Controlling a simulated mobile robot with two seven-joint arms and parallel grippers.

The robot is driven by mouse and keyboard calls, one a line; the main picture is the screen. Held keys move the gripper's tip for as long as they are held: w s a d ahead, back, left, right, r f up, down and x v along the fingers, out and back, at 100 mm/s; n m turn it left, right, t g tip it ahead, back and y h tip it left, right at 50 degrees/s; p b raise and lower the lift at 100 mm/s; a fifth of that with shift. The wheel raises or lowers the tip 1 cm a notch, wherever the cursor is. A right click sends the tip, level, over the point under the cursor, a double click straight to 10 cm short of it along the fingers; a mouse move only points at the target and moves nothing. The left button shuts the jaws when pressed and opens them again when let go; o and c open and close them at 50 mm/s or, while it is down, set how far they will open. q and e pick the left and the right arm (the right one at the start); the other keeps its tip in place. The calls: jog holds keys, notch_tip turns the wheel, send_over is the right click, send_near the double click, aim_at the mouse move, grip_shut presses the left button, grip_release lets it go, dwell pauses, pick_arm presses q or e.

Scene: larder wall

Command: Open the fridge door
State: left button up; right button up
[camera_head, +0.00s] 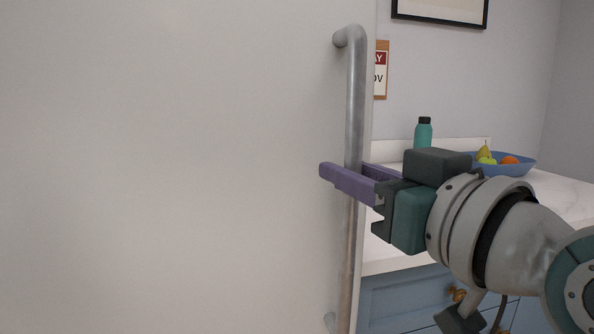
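The pale fridge door (170,170) fills the left and middle of the head view. Its long metal handle (355,95) runs upright near the door's right edge, bent in to the door at top and bottom. My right gripper (350,178) comes in from the right at about the handle's mid-height. Its purple fingers lie on either side of the bar, one in front and one behind, and look closed on it. The near finger hides a short piece of the bar. I cannot tell whether the door is ajar. My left gripper is not in view.
Right of the door, a white worktop (565,203) stands over blue cabinets (395,300). On it are a teal bottle (423,135) and a blue bowl (525,168) of fruit. A sign (381,75) and a framed picture (440,20) hang on the wall.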

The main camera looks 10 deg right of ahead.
grip_shut()
dwell(1.0)
